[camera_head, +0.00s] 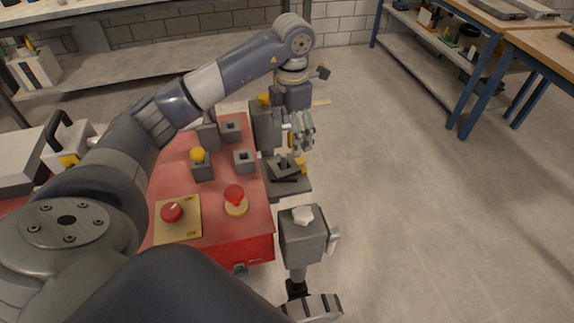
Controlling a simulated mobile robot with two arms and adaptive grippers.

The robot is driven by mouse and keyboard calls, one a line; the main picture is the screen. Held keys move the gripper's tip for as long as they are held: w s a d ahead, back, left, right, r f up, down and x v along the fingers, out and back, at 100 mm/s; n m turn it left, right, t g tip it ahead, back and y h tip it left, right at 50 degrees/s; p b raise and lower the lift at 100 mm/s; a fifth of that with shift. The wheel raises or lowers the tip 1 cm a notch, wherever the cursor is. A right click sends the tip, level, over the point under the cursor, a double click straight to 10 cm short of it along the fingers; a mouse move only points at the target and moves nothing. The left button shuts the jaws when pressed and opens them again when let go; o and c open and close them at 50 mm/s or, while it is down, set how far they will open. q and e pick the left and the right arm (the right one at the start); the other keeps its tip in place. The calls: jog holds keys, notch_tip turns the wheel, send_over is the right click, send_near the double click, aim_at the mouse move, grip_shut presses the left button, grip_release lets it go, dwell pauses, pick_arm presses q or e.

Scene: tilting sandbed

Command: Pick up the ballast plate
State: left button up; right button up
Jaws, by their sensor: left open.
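My left gripper (301,144) hangs fingers down from the wrist, just off the right edge of the red bench. It is open, with nothing clearly held. Below it is a dark grey plate-like piece (288,187) with a small yellow part (301,165) on top. This may be the ballast plate, but I cannot tell for sure. The fingertips appear close above the yellow part; whether they touch it is unclear. My right gripper does not show.
The red bench top (222,184) carries several grey square blocks, a yellow knob (197,154) and two red knobs (234,193) (172,212). A grey box (302,236) with a white knob stands at its front right. Open floor (400,200) lies to the right.

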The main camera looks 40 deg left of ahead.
pick_arm(q)
send_over(292, 162)
notch_tip(292, 162, down, 4)
jog(key=shift+s+a+f, duration=0.1)
jog(key=shift+f, duration=0.05)
notch_tip(292, 162, down, 5)
jog(key=shift+f+p, duration=0.1)
jog(key=shift+p, duration=0.7)
jog(key=shift+c, duration=0.2)
jog(key=c, duration=1.1)
